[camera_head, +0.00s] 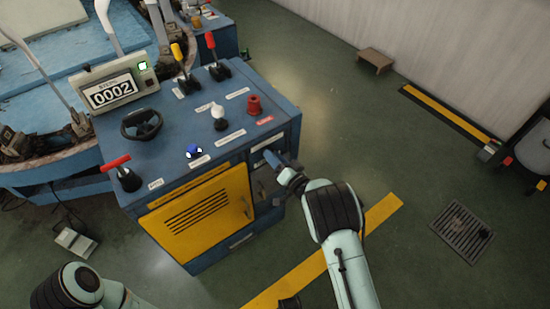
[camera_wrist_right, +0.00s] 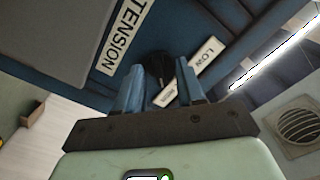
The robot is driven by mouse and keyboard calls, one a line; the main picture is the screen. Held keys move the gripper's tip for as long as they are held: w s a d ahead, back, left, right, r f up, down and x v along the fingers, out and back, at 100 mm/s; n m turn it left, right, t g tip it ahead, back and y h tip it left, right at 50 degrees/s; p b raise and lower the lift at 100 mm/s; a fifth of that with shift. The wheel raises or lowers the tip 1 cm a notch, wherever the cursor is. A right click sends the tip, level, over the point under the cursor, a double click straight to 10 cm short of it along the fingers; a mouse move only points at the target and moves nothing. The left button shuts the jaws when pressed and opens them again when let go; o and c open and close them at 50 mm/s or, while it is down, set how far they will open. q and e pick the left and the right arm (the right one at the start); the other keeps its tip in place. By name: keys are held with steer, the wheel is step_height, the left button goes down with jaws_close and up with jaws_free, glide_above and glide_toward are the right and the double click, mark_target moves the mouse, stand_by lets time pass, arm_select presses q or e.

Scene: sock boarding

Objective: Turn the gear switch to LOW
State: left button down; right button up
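The gear switch looks like a dark round knob (camera_wrist_right: 158,67) on the blue machine front, in the right wrist view. A white label (camera_wrist_right: 207,60) reading LOW is just right of it; more text lower on a white strip is too small to read. My right gripper (camera_wrist_right: 159,76) has its two blue fingers apart, one on each side of the knob. I cannot tell whether they press on it or which way the knob points. In the head view the right gripper (camera_head: 273,160) is at the machine's right front, hiding the switch. My left gripper is out of view.
The blue control console (camera_head: 280,118) has a black handwheel (camera_head: 141,124), several levers and a red knob (camera_head: 254,104) on top. Its yellow front panel (camera_head: 195,216) is left of my right gripper. A TENSION label (camera_wrist_right: 125,37) is near the knob.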

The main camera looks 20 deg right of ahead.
jaws_close()
arm_select(q)
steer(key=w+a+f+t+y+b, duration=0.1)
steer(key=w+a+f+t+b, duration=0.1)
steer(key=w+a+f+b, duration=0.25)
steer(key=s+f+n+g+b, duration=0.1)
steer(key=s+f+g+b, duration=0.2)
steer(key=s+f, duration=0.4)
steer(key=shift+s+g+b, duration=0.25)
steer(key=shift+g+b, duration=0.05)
steer(key=shift+b, duration=0.2)
arm_select(e)
steer(key=shift+d+n, duration=0.1)
steer(key=shift+n, duration=9)
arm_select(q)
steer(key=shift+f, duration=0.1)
